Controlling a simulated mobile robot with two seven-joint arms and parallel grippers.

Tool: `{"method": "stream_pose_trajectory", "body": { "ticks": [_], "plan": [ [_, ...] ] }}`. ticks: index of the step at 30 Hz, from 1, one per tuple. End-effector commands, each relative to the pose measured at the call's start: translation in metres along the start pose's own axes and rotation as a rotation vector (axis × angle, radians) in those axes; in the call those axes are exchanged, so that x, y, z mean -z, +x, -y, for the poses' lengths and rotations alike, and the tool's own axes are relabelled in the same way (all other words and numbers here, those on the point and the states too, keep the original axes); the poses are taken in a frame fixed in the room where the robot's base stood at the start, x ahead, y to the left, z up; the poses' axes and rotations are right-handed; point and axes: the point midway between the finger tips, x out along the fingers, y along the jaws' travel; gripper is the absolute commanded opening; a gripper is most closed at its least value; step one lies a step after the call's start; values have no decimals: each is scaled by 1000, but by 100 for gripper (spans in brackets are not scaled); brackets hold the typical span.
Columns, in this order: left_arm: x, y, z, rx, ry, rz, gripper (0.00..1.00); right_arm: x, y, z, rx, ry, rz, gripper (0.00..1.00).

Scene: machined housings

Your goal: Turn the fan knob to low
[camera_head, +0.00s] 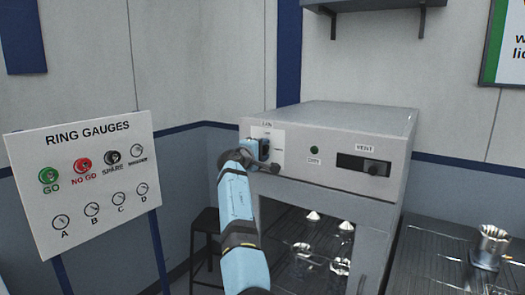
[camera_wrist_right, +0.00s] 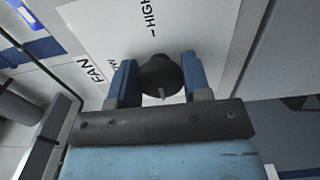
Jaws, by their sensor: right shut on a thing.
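The fan knob (camera_wrist_right: 160,77) is dark and round, on a white label plate (camera_wrist_right: 215,40) marked FAN and HIGH; part of another word is hidden. In the right wrist view my right gripper (camera_wrist_right: 160,85) has its blue fingers on both sides of the knob, shut on it. A light pointer mark shows on the knob's near side. In the head view the right gripper (camera_head: 257,150) is at the plate (camera_head: 277,138) on the upper left of the grey cabinet front (camera_head: 330,175), and it hides the knob. My left gripper is not in view.
A green button (camera_head: 314,150) and a VENT slider panel (camera_head: 363,165) sit to the right on the cabinet. Glassware stands in the bay below. A ring gauge board (camera_head: 90,230) stands at the left. A metal cup (camera_head: 491,245) stands on the right bench.

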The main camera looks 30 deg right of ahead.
Motion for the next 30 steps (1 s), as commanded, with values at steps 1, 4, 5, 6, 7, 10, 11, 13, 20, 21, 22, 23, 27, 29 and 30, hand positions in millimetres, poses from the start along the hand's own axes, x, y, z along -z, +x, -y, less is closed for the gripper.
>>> {"method": "stream_pose_trajectory", "body": {
  "ticks": [1, 4, 5, 6, 7, 10, 11, 13, 20, 21, 22, 23, 27, 29, 30],
  "plan": [
    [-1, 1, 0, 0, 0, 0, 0, 0, 0, 2, 1, 3, 0, 21],
    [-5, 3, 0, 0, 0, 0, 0, 0, 0, 3, 0, 21, 1, 21],
    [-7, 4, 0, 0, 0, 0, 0, 0, 0, 3, 0, 30, 1, 21],
    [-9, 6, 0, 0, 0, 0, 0, 0, 0, 4, 0, 44, 0, 21],
    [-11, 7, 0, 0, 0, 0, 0, 0, 0, 4, 0, 56, 1, 21],
    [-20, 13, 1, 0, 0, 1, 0, -1, 1, 6, -1, 110, 1, 21],
    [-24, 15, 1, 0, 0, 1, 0, 0, 0, 6, -1, 130, 1, 21],
    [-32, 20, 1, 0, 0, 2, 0, 0, 0, 7, -1, 183, 1, 21],
    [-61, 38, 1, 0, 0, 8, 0, 0, 1, 7, -2, 392, 1, 21],
    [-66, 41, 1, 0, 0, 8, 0, -1, 1, 7, -2, 430, 1, 21],
    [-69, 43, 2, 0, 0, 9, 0, 0, 1, 7, -2, 458, 1, 21],
    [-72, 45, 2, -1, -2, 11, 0, 0, 0, 6, -2, 488, 0, 21],
    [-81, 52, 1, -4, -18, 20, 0, 0, 0, 6, -2, 620, 0, 21],
    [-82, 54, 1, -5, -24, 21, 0, 0, 0, 6, -1, 677, 1, 21],
    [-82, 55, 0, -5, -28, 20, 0, 0, 0, 6, 0, 715, 1, 21]
  ]
}}
